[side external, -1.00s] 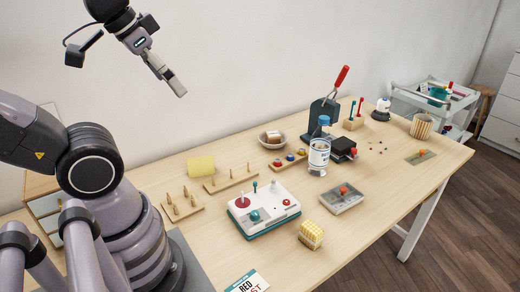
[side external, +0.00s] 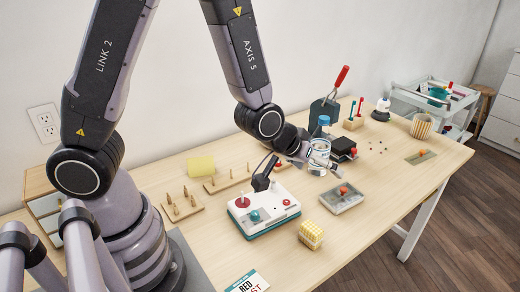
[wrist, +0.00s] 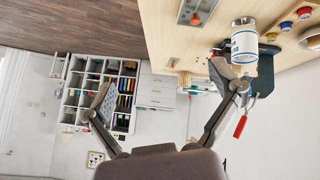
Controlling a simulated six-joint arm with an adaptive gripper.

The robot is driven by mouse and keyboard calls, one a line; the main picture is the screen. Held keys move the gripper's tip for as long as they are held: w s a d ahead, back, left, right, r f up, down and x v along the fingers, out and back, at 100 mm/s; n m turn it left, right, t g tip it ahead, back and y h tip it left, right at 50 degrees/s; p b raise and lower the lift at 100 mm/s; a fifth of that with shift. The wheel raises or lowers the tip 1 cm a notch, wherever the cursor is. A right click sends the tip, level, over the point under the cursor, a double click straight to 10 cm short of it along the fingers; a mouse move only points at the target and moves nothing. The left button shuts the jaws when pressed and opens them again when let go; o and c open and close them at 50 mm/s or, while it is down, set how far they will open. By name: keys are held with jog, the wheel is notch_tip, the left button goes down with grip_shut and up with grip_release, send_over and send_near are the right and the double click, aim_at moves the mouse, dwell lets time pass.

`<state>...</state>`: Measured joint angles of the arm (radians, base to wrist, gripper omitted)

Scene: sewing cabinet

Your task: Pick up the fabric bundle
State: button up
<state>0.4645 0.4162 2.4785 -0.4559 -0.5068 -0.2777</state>
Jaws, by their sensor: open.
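The yellow-and-white patterned block (side external: 311,234), which looks like the fabric bundle, sits on the table near its front edge in the side view. It does not show in the wrist view. My gripper (side external: 330,165) is above the table beside the labelled jar (side external: 318,153), up and right of the bundle and apart from it. In the wrist view my gripper (wrist: 168,92) has its two fingers spread wide with nothing between them. The jar (wrist: 244,45) shows just beyond the right finger; I cannot tell if they touch.
The white-and-teal device (side external: 265,215) stands left of the bundle. A grey tray (side external: 343,200) lies behind it. The table right of the bundle is clear.

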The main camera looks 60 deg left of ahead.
jog(key=t+y, duration=0.2)
send_over(310, 229)
jog(key=s+d, duration=0.2)
notch_tip(310, 229, down, 11)
jog(key=s+f, duration=0.1)
jog(key=s+a+f+m+t, duration=0.1)
jog(key=f, duration=0.1)
jog(key=s+f+t, duration=0.1)
jog(key=f, duration=0.1)
jog(key=shift+s+a+m+y, duration=0.15)
jog(key=shift+m+y, duration=0.15)
jog(key=shift+m, duration=0.1)
jog(key=shift+s+a+f+m+t, duration=0.1)
jog(key=shift+s+f+m+t, duration=0.2)
jog(key=shift+f+t, duration=0.15)
jog(key=x, duration=0.7)
jog(key=shift+w, duration=0.15)
jog(key=shift+r, duration=0.1)
jog(key=c, duration=1)
